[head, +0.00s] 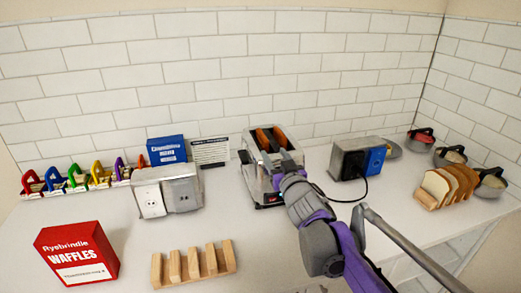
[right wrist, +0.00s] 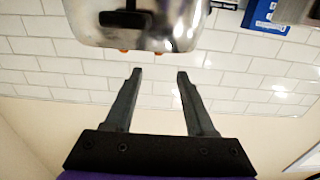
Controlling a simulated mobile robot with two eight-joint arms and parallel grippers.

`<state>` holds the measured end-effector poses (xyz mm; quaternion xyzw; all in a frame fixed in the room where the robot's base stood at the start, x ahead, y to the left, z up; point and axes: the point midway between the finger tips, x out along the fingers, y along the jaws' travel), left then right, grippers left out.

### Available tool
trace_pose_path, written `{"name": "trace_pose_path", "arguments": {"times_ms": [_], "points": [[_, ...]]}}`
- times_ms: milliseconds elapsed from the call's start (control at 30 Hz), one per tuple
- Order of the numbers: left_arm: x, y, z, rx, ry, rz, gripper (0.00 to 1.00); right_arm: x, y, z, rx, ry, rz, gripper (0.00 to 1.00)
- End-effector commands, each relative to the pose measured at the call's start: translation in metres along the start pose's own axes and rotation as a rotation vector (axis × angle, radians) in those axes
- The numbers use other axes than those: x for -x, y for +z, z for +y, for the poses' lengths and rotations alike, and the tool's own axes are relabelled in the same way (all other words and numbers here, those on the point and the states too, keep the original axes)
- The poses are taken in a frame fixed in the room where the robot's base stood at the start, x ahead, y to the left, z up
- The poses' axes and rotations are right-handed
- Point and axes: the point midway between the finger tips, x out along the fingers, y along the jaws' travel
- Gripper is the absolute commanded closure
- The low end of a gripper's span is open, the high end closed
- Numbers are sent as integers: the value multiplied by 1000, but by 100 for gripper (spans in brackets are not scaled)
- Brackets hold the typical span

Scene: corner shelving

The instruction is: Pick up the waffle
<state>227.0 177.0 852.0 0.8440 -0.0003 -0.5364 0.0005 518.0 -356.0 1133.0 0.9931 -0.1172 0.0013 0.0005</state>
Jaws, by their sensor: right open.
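Two orange-brown pieces, which look like waffles (head: 263,138), stick up from the slots of the silver toaster (head: 254,178) against the back wall. In the right wrist view, only small orange bits (right wrist: 123,52) show at the edge of the shiny toaster body (right wrist: 150,20). My right gripper (head: 286,167) is at the toaster's front right, close to its top. Its two fingers (right wrist: 159,75) are apart with nothing between them. Whether the fingers touch the toaster cannot be told. My left gripper is not in view.
A red waffle box (head: 76,255) and a wooden rack (head: 193,266) stand at the front left of the white counter (head: 130,225). Outlet boxes (head: 167,193) flank the toaster, with a black cord on the right. Sliced bread (head: 440,187) and lidded bowls stand at right.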

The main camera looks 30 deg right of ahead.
Motion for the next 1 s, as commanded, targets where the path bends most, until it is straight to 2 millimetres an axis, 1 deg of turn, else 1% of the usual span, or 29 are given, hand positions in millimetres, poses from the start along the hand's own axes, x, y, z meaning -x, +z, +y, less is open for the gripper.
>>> {"name": "trace_pose_path", "arguments": {"times_ms": [33,100,200,433,700,800,1000], "points": [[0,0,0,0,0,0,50,-9,0,0,1,-1,-1,45],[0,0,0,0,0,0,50,-21,0,0,-1,-1,-1,45],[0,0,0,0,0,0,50,-34,0,0,1,0,-1,45],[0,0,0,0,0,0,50,-52,2,0,-1,1,-2,45],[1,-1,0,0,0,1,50,-89,5,2,-1,1,-2,45],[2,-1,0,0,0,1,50,-94,5,1,0,1,-2,45],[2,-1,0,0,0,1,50,-95,6,1,1,1,-2,45]]}}
